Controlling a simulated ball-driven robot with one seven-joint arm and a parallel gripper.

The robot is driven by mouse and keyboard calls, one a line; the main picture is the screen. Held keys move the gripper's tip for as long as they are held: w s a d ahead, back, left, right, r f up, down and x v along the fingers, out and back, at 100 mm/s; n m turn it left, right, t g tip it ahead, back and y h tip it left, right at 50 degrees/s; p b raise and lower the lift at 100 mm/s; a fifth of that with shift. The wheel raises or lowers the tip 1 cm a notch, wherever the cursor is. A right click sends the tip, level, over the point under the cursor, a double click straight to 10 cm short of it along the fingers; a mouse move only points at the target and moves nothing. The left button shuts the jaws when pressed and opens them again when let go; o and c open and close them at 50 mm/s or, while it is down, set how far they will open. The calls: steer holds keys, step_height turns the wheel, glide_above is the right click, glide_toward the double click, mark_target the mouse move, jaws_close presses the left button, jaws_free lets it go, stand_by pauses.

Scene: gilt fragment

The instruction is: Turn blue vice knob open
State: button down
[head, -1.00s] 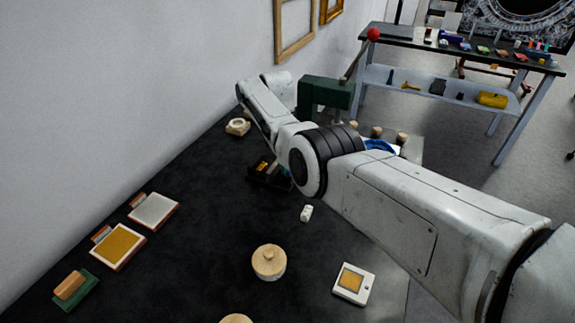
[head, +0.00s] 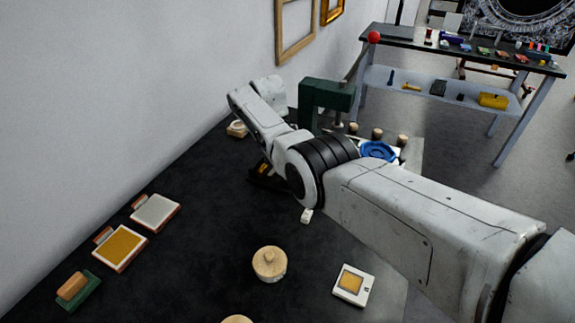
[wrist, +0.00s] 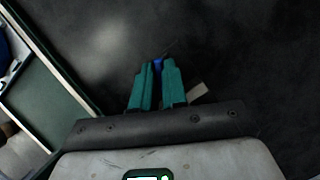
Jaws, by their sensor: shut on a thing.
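In the wrist view, the two teal fingers of my gripper (wrist: 158,78) are close together, with a small blue piece (wrist: 158,63) between their tips. It looks like the blue vice knob, gripped by the tips; most of it is hidden. In the head view, my arm covers the gripper and the knob. The vice body cannot be made out clearly in either view.
A green press (head: 327,93) with a red-ball lever stands behind my arm. A blue round dish (head: 378,151) lies right of it. A wooden lidded pot (head: 269,263) and framed pieces (head: 119,247) lie on the black bench (head: 200,275), whose front-middle is fairly clear.

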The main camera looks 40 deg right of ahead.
steer(key=c, duration=1.2)
jaws_free()
steer(key=shift+o, duration=0.2)
steer(key=shift+r, duration=0.1)
